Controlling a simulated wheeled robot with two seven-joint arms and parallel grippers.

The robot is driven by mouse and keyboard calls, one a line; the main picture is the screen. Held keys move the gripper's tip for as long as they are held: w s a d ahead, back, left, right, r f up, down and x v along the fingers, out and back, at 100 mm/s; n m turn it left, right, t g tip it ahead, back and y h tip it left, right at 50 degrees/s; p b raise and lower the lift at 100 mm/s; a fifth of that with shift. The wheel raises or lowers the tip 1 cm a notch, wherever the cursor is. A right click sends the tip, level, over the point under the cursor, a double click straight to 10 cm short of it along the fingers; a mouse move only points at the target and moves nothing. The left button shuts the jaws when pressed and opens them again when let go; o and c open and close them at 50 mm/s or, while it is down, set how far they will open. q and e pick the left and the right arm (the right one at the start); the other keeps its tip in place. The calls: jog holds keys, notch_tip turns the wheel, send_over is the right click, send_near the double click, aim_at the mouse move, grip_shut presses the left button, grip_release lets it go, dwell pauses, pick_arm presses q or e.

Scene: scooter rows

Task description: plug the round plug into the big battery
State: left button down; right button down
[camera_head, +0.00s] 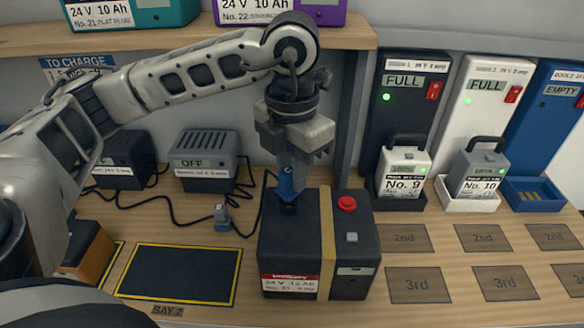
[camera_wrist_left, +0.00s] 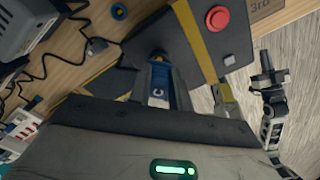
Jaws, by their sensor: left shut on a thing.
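The big battery (camera_head: 333,240) is a dark block with a yellow band, a red button and a small grey latch on top. It stands on the bench and also shows in the left wrist view (camera_wrist_left: 218,45). My left gripper (camera_head: 289,180) points down over the battery's left part, shut on a blue round plug (camera_head: 287,190). The plug is upright, its lower end at the battery's top. I cannot tell how deep it sits. In the left wrist view the plug (camera_wrist_left: 158,92) is between the fingers. My right gripper (camera_wrist_left: 271,82) seems to show at the right there, its jaws unclear.
A small grey-and-blue plug (camera_head: 222,217) stands on the bench left of the battery. Grey chargers (camera_head: 206,160) and black cables lie behind. An empty yellow-edged mat (camera_head: 180,273) is at left. Docks with small batteries (camera_head: 403,173) stand at right. A shelf (camera_head: 190,36) hangs above.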

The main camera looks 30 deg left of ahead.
pick_arm(q)
jog(key=shift+f+b, duration=0.9)
jog(key=shift+f, duration=0.1)
pick_arm(e)
jog(key=shift+f, duration=0.55)
pick_arm(q)
jog(key=c, duration=1.2)
grip_release()
jog(key=shift+r, duration=0.3)
notch_tip(320, 180, up, 15)
jog(key=p, duration=0.2)
jog(key=shift+r, duration=0.2)
pick_arm(e)
jog(key=shift+r, duration=0.75)
